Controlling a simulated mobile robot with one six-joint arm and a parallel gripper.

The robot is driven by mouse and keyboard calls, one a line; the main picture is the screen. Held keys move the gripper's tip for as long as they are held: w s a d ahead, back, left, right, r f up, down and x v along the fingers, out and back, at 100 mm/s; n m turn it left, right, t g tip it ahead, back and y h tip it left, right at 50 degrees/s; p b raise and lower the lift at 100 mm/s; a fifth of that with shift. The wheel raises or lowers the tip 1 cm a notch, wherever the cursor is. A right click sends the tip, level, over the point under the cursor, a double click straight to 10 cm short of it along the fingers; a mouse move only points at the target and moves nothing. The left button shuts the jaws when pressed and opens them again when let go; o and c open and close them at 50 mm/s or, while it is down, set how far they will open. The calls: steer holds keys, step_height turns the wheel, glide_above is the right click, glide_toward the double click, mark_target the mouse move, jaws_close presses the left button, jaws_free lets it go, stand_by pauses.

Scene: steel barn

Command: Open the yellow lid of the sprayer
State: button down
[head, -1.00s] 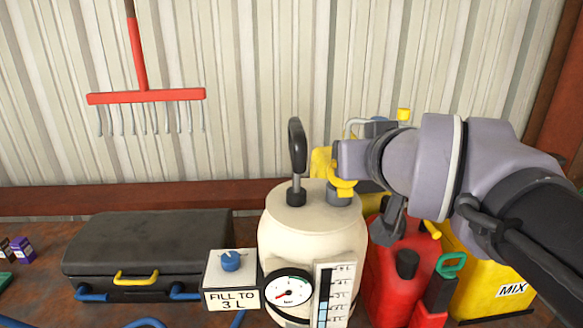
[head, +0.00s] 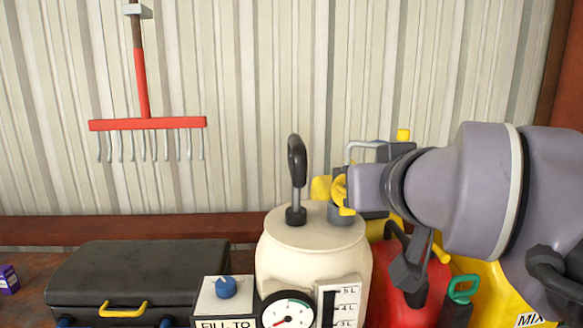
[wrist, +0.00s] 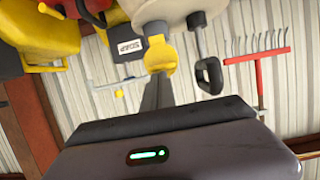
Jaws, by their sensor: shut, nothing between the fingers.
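The sprayer is a cream tank (head: 310,260) with a black looped pump handle (head: 297,165) on top. Its yellow lid (head: 342,193) is at the grey filler neck (head: 342,214), right of the handle. In the wrist view the lid (wrist: 160,55) shows beyond my fingers, at the neck (wrist: 156,28). It looks tilted up from the neck; how far is unclear. My gripper (wrist: 158,95) is shut and empty, its tips close to the lid. I cannot tell whether they touch it. In the head view my wrist comes from the right and hides the fingertips.
A black case (head: 140,275) lies to the left. A blue-knobbed box (head: 227,290) stands at the tank's left front. A red can (head: 395,285) and a yellow container (head: 495,300) stand to the right under my arm. A red rake (head: 147,124) hangs on the corrugated wall.

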steer(key=shift+f, duration=0.4)
steer(key=s+r+p, duration=0.3)
steer(key=s+r, duration=0.1)
steer(key=s, duration=0.2)
steer(key=s+a+f+m+g+y, duration=0.1)
steer(key=s+f+g, duration=0.3)
steer(key=f, duration=1)
steer(key=s+a+f+m+g+y, duration=0.1)
steer(key=s+a+f+m+g, duration=0.2)
steer(key=f, duration=1)
steer(key=s+g, duration=0.1)
steer(key=s, duration=0.2)
steer(key=shift+s+a+f, duration=0.15)
steer(key=shift+s+f, duration=0.2)
steer(key=shift+f, duration=0.05)
